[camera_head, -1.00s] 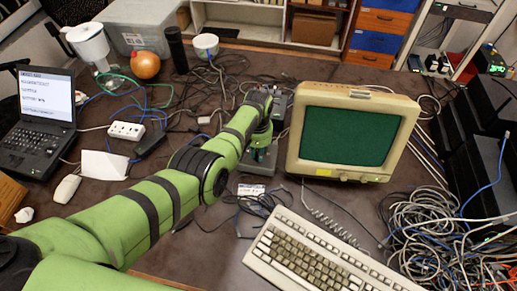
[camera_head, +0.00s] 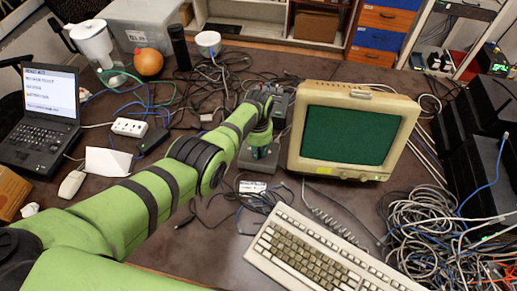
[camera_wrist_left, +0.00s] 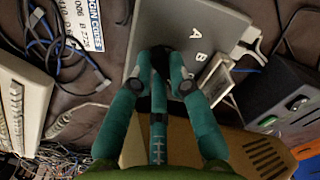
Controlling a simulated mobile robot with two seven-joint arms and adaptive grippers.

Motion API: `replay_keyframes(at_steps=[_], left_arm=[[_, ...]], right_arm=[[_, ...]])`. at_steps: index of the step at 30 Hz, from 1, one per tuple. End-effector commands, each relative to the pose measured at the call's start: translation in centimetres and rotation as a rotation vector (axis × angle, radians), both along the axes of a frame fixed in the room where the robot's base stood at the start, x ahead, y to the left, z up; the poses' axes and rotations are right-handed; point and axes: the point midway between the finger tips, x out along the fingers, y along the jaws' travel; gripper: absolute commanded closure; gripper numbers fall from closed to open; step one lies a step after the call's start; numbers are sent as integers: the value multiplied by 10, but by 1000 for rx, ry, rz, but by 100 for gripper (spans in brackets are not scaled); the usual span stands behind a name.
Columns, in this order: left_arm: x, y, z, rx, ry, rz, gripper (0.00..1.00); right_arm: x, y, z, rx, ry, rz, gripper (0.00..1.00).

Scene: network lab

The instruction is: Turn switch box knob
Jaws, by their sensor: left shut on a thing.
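The switch box (camera_wrist_left: 205,25) is a grey box with the letters A and B on its top, seen in the left wrist view. In the head view it is mostly hidden under my left gripper (camera_head: 260,156), left of the monitor. My left gripper (camera_wrist_left: 162,62) points down at the box top, with its teal fingers closed around the dark knob (camera_wrist_left: 160,58). The fingers hide most of the knob, so its exact pointing direction cannot be told. My right gripper is not in view.
A beige monitor (camera_head: 350,130) stands close to the right of the gripper, with a keyboard (camera_head: 325,255) in front. A dark box (camera_head: 281,104) sits behind. Loose cables (camera_head: 440,225) cover much of the table. A laptop (camera_head: 45,120) stands at left.

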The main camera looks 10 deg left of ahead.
Motion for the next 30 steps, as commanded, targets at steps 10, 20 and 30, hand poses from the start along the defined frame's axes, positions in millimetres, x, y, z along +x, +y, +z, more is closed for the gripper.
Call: replay_keyframes(at_steps=[10, 20, 30], left_arm=[[-1, 2, -1, 1, 4, -202, 100], [-1, 2, -1, 0, 3, -268, 100], [-1, 2, -1, 0, 3, -273, 100]], right_arm=[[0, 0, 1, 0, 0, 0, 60], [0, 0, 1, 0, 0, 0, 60], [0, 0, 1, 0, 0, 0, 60]])
